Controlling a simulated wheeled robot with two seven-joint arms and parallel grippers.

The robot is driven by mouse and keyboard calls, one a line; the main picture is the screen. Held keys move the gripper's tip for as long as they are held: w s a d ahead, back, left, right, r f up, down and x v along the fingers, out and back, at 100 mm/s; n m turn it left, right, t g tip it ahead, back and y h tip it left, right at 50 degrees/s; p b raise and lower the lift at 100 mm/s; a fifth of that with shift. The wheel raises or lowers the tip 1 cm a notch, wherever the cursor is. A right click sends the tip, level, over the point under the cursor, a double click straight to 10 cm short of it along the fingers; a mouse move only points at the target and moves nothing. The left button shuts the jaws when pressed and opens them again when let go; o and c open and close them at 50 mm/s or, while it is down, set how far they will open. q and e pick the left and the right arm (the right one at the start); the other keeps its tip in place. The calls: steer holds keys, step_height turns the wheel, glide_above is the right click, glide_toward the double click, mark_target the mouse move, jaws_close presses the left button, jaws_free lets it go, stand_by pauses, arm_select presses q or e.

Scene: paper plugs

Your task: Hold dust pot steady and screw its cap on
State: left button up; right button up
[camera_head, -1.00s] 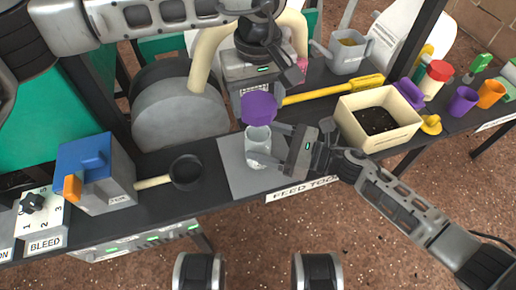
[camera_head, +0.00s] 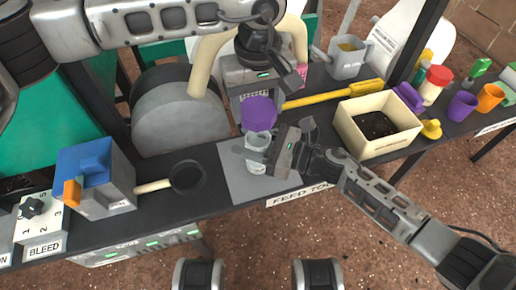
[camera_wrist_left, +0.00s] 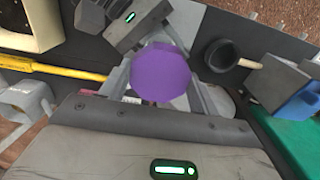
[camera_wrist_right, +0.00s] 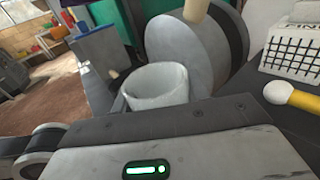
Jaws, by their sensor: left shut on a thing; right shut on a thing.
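The dust pot (camera_head: 256,162) is a clear, pale jar standing upright on a grey mat (camera_head: 229,174). My right gripper (camera_head: 257,149) is shut around its upper part. The right wrist view shows the pot's open round mouth (camera_wrist_right: 156,84) with no cap on it. The purple cap (camera_head: 259,114) is held by my left gripper (camera_head: 258,99), which points down from above the pot. The cap also shows between the left fingers in the left wrist view (camera_wrist_left: 160,75). In the head view the cap hides part of the pot's rim.
A cream tray of dark soil (camera_head: 350,133) stands to the right, with purple and orange cups (camera_head: 462,105) beyond. A yellow-handled tool (camera_head: 330,94) lies behind. A black scoop (camera_head: 187,177) and blue-grey box (camera_head: 95,180) are left. A grey grinding wheel (camera_head: 180,120) stands behind.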

arm_select(q)
steer(key=shift+s+f, duration=0.1)
steer(key=shift+f, duration=2.35)
steer(key=shift+f, duration=0.95)
steer(key=shift+c, duration=0.8)
